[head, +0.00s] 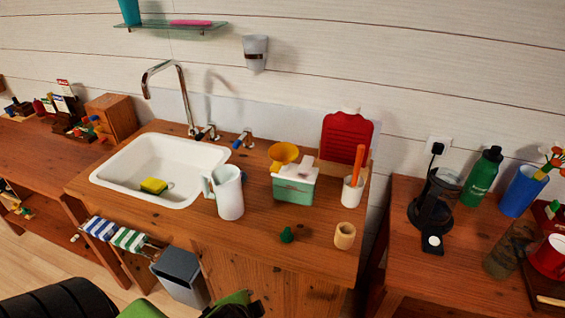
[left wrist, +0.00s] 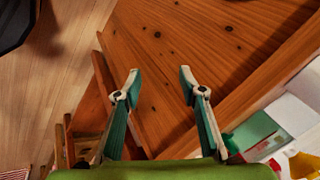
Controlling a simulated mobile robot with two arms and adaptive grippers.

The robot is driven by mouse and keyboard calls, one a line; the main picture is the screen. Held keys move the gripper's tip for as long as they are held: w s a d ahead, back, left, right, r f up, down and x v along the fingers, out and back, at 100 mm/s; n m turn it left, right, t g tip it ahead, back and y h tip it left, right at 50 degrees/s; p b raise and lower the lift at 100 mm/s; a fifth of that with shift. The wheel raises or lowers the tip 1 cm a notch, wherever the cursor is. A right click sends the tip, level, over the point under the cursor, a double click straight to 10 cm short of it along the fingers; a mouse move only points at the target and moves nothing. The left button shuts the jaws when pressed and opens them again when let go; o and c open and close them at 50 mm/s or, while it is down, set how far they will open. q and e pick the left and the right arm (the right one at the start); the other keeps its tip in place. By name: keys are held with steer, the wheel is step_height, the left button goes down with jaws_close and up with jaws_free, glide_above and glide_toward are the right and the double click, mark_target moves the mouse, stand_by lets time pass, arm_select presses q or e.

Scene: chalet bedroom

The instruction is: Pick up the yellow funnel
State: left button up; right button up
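The yellow funnel (head: 283,152) is on the wooden counter behind a green and white box (head: 295,181), its wide mouth up. The box hides part of its lower side. In the left wrist view, a yellow piece that looks like the funnel (left wrist: 305,165) is cut off at the lower right corner, beside the box (left wrist: 252,129). My left gripper (left wrist: 160,85) is open and empty, its two fingers apart above bare wood. In the head view only green parts of my left arm show at the bottom edge. My right gripper is in neither view.
The sink (head: 120,158) lies left.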

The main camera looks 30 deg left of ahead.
arm_select(q)
steer(key=w+a+r+m+t+y, duration=0.2)
steer(key=w+a+r+m+t, duration=0.1)
steer(key=w+a+r+m, duration=0.4)
steer(key=m+t, duration=0.9)
steer(key=m, duration=1)
glide_toward(275, 171)
steer(key=shift+m+h, duration=0.4)
steer(key=shift+m, duration=0.1)
steer(key=p+x, duration=0.1)
steer(key=x, duration=0.2)
steer(key=p+x, duration=0.1)
steer(key=x, duration=0.3)
steer(key=a+f+p+x, duration=0.1)
steer(key=x, duration=0.3)
steer(key=shift+s, duration=0.15)
steer(key=c, duration=1)
